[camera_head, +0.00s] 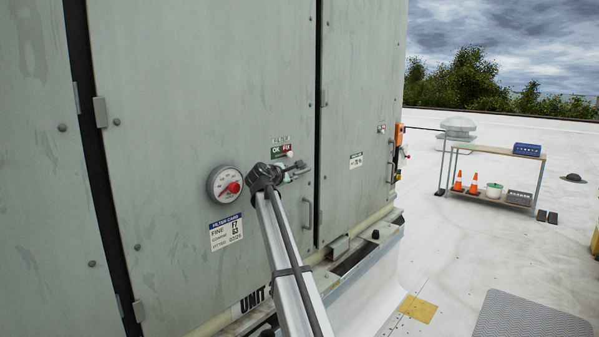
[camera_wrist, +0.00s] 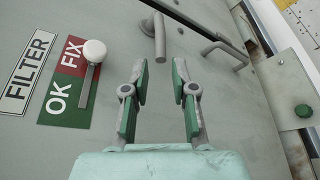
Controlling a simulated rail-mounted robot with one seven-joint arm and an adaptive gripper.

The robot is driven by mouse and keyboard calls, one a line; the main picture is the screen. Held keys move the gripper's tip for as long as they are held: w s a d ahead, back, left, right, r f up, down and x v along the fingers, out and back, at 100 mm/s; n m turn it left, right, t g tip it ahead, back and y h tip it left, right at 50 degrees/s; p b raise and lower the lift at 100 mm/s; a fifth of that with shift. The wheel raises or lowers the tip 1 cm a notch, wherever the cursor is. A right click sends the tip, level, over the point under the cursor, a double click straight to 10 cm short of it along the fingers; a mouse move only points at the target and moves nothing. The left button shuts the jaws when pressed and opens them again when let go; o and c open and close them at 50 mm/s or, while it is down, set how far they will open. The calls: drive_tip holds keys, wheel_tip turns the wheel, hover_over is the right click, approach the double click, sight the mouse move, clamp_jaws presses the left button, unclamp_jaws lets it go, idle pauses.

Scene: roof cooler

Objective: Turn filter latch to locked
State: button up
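The filter latch is a grey bar handle on the grey cabinet door. In the wrist view its rounded grey grip (camera_wrist: 160,36) lies just ahead of my gripper (camera_wrist: 159,82), roughly in line with the gap between the fingers. My fingers have green pads, stand apart, and hold nothing. In the head view my gripper (camera_head: 274,178) is close to the door, and the latch (camera_head: 298,171) shows just right of it, partly hidden. The OK/FIX plate (camera_wrist: 62,85) is left of the fingers in the wrist view. A white-knobbed lever (camera_wrist: 93,55) crosses this plate, its knob near FIX.
A round gauge (camera_head: 226,184) with a red centre is left of my gripper. A vertical door handle (camera_head: 308,214) is below right of the latch. A protruding hardware block (camera_wrist: 290,88) stands at the right in the wrist view. Open roof lies right of the cabinet.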

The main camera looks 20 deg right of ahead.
sight(298, 172)
drive_tip(key=p+x, duration=0.1)
drive_tip(key=x, duration=0.6)
drive_tip(key=shift+w+d+p, duration=0.2)
drive_tip(key=shift+w+p, duration=0.05)
drive_tip(key=shift+p, duration=0.05)
drive_tip(key=shift+w+d+f, duration=0.25)
drive_tip(key=shift+w+d, duration=0.2)
drive_tip(key=shift+d, duration=0.05)
clamp_jaws()
